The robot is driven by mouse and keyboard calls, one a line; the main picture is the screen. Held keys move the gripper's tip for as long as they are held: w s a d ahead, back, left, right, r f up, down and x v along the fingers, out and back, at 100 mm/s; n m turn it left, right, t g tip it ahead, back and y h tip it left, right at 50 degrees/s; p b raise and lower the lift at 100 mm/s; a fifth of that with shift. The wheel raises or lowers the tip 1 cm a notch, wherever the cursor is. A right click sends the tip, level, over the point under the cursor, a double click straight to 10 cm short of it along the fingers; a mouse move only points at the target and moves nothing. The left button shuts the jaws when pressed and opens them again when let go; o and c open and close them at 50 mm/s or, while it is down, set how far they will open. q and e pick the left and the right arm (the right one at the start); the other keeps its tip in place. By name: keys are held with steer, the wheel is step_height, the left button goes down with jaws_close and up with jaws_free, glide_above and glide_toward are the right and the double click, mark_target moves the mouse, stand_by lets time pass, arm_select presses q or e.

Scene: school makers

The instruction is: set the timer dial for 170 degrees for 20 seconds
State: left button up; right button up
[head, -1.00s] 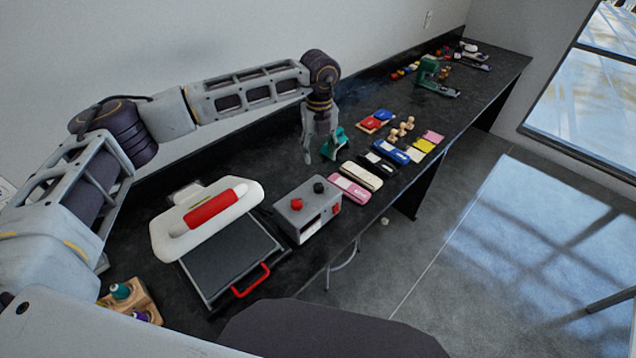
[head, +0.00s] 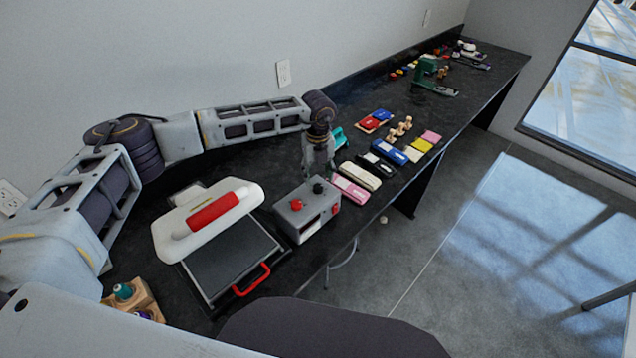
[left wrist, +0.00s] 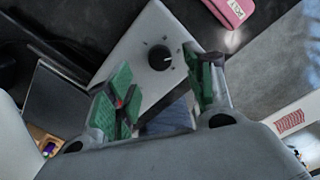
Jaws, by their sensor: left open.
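The grey control box (head: 307,222) stands on the black bench with a red knob (head: 296,204) and a black dial (head: 318,188) on its top. In the left wrist view the black dial (left wrist: 160,57) has a pale pointer line and small marks around it. My left gripper (head: 318,172) is open and empty, just above and behind the box. In the left wrist view its green-padded fingers (left wrist: 160,92) are spread, with the dial beyond and between them, not gripped. A finger mostly hides the red knob there. My right gripper is not in view.
A heat press with a white top (head: 208,220) and red-handled drawer (head: 252,280) stands left of the box. A pink case (head: 350,191) and other coloured cases lie to the right. A wooden holder (head: 140,297) stands at the lower left.

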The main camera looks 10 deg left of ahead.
mark_target(318, 186)
arm_select(q)
steer(key=shift+f+p, duration=0.35)
steer(key=shift+f, duration=2.2)
steer(key=c, duration=1)
steer(key=shift+c, duration=0.2)
